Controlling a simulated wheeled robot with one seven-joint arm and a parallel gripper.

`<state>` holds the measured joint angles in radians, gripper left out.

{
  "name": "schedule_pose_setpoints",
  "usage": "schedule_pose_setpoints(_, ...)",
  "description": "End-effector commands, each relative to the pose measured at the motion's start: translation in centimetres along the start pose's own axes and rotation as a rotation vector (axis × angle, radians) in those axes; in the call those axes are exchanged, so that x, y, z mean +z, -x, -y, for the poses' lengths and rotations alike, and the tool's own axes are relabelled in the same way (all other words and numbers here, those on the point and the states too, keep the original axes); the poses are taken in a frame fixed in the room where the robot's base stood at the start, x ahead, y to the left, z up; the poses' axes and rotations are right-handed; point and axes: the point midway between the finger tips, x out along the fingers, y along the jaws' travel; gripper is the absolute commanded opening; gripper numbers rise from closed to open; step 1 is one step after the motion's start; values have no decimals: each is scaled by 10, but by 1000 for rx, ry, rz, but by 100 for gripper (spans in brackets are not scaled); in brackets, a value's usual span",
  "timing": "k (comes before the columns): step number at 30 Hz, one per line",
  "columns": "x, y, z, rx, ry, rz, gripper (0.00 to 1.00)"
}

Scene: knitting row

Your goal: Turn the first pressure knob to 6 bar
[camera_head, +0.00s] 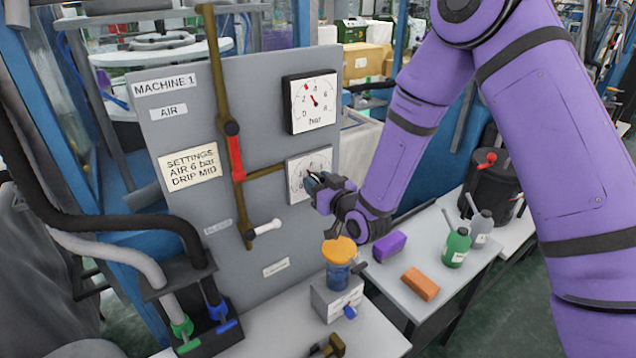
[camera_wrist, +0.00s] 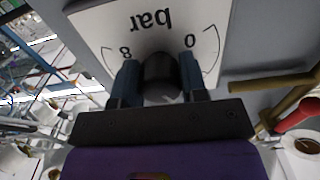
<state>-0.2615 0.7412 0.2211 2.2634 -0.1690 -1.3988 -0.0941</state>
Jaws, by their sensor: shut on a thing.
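The pressure knob (camera_wrist: 161,72) is dark and round in the wrist view, in front of a white scale plate (camera_wrist: 95,25) marked bar, 0 and 8, seen upside down. My gripper (camera_wrist: 160,85) is shut on this knob, with one blue finger on each side. In the head view my gripper (camera_head: 318,186) is at the lower dial (camera_head: 296,178) and covers the knob and part of the scale. The knob's setting cannot be read. The upper bar gauge (camera_head: 311,118) is unobstructed; its small needle points up and left. A settings label (camera_head: 190,165) reads AIR 6 bar, DRIP MID.
Below stand an orange-topped blue jar (camera_head: 338,262), a purple block (camera_head: 390,246), an orange block (camera_head: 420,284) and a green bottle (camera_head: 455,247).

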Motion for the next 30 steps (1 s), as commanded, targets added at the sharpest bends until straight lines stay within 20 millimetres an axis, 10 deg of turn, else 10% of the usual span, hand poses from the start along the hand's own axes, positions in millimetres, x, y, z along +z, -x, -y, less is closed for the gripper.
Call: schedule_pose_setpoints(30,0,0,0,3,-844,-1,16)
